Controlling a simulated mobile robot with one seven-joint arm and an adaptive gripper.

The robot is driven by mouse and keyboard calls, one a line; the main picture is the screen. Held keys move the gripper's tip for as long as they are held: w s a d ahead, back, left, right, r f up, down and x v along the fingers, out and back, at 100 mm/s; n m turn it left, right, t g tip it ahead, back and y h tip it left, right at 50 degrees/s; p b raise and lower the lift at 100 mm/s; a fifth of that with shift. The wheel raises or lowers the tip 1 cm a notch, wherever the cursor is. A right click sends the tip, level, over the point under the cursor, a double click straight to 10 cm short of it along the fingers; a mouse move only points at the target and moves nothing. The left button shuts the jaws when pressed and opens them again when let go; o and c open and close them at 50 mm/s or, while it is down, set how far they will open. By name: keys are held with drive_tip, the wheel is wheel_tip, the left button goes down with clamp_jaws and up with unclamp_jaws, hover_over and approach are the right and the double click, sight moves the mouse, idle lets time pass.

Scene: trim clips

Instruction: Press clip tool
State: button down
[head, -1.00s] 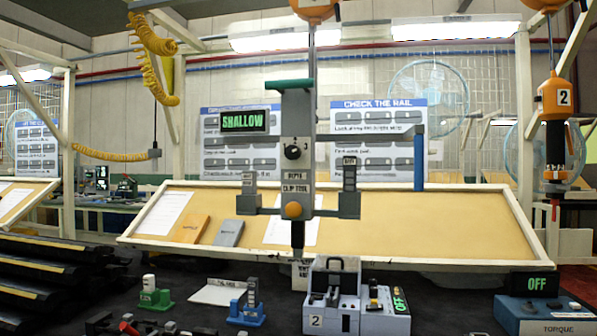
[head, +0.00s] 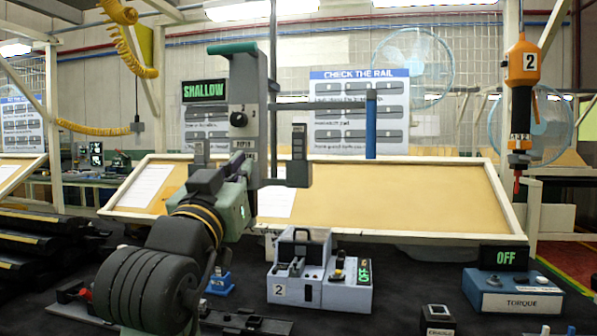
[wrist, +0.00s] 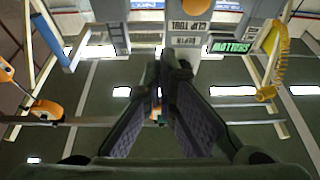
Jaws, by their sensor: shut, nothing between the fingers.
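The clip tool (head: 244,100) hangs upright in the middle of the head view, with a green top handle (head: 232,48), a black dial (head: 238,119) and a display reading SHALLOW (head: 205,90). My arm covers its lower middle there. In the wrist view the clip tool (wrist: 190,30) is upside down at the top, with an orange round button (wrist: 195,6) at the edge. My gripper (wrist: 159,78) is shut and empty, its fingertips just below the tool's label in that picture. I cannot tell whether they touch the tool.
A grey box marked 2 (head: 299,284) stands on the dark bench, with a TORQUE box (head: 510,295) to its right. An orange driver (head: 522,75) hangs at the right. A tilted tan board (head: 400,200) stands behind.

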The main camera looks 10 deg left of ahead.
sight(266, 165)
drive_tip(key=shift+w+d+f, duration=0.15)
drive_tip(key=shift+w+d, duration=0.05)
drive_tip(key=shift+d, duration=0.25)
drive_tip(key=w+p, duration=0.4)
drive_tip(key=w, duration=0.5)
drive_tip(key=shift+w+p, duration=0.25)
drive_tip(key=shift+p, duration=0.05)
drive_tip(key=shift+d+f, duration=0.1)
drive_tip(key=shift+f, duration=0.2)
